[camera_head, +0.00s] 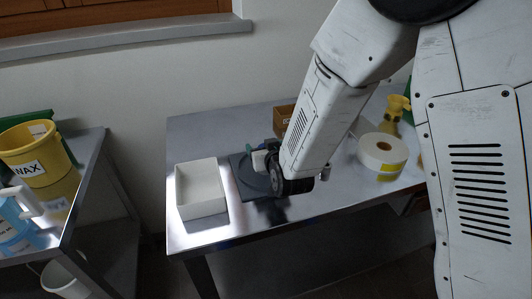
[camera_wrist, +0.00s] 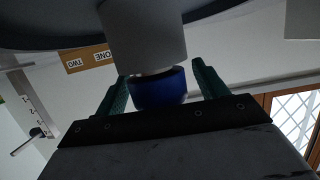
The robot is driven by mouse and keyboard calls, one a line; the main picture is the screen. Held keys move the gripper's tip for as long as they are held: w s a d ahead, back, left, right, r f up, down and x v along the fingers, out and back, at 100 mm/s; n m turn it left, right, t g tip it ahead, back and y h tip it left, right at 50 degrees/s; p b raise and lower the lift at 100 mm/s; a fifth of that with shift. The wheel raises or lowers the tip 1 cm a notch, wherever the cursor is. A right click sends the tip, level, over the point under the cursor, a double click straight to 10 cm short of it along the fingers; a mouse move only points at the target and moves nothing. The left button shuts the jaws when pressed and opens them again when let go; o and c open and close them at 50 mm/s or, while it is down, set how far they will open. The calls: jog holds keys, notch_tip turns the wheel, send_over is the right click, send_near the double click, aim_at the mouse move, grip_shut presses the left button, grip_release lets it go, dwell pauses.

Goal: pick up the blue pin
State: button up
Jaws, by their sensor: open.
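The blue pin (camera_wrist: 160,89) shows in the wrist view as a short blue round piece against a wider grey cylinder (camera_wrist: 142,35). It lies between the two green fingers of my gripper (camera_wrist: 161,86), with a visible gap on either side. My gripper is open. In the head view my gripper (camera_head: 257,156) is low over a dark square plate (camera_head: 243,168) on the metal table. The pin cannot be made out there; my arm and gripper cover much of that spot.
A white open box (camera_head: 184,204) stands left of the plate. A brown box (camera_head: 284,116) is behind my arm, and a white roll (camera_head: 383,152) and yellow funnel-like item (camera_head: 396,104) are to the right. A separate left table (camera_head: 88,160) holds a yellow bucket (camera_head: 44,166).

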jog(key=c, duration=1.1)
